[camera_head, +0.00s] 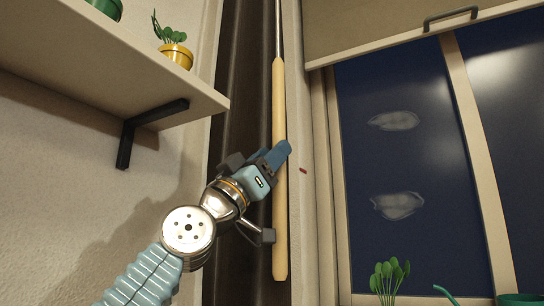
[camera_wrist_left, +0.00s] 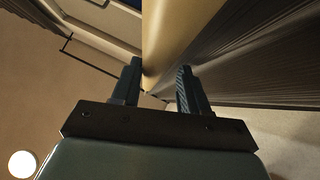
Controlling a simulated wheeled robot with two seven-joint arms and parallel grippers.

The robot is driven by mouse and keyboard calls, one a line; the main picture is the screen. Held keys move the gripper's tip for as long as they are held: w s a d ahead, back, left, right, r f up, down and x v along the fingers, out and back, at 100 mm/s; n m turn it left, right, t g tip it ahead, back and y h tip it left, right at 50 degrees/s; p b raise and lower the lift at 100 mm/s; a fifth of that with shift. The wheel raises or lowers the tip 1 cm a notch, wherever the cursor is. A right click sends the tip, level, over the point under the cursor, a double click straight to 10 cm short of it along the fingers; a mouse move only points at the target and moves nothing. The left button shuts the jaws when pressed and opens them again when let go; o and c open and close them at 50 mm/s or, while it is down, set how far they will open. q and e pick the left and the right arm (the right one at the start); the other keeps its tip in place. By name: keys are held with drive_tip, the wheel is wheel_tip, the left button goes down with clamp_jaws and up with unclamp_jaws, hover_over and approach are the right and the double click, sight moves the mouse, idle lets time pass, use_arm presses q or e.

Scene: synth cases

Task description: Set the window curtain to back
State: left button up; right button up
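A long pale wooden wand (camera_head: 279,225) hangs from a thin metal rod beside the window. Behind it, a dark curtain (camera_head: 240,105) is gathered into a narrow upright strip left of the window. My left gripper (camera_head: 279,156) is at the middle of the wand, and one blue finger crosses its front. Dark pleats of the curtain (camera_wrist_left: 268,50) show right of the wand. My right gripper is out of view.
The window (camera_head: 400,165) is right of the wand, under a beige blind (camera_head: 365,25). A plant (camera_head: 388,278) stands at the window's bottom.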

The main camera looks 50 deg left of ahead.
use_arm(q)
drive_tip(key=shift+o, duration=0.4)
drive_tip(key=shift+d+h, duration=0.1)
drive_tip(key=shift+h, duration=0.2)
drive_tip(key=shift+r, duration=0.1)
drive_tip(key=s+d+r+p, duration=0.7)
drive_tip(key=s+d+r, duration=0.2)
drive_tip(key=r, duration=0.3)
drive_tip(key=shift+s+d+r+p, duration=0.15)
drive_tip(key=shift+d+r+p, duration=0.25)
drive_tip(key=shift+d, duration=0.35)
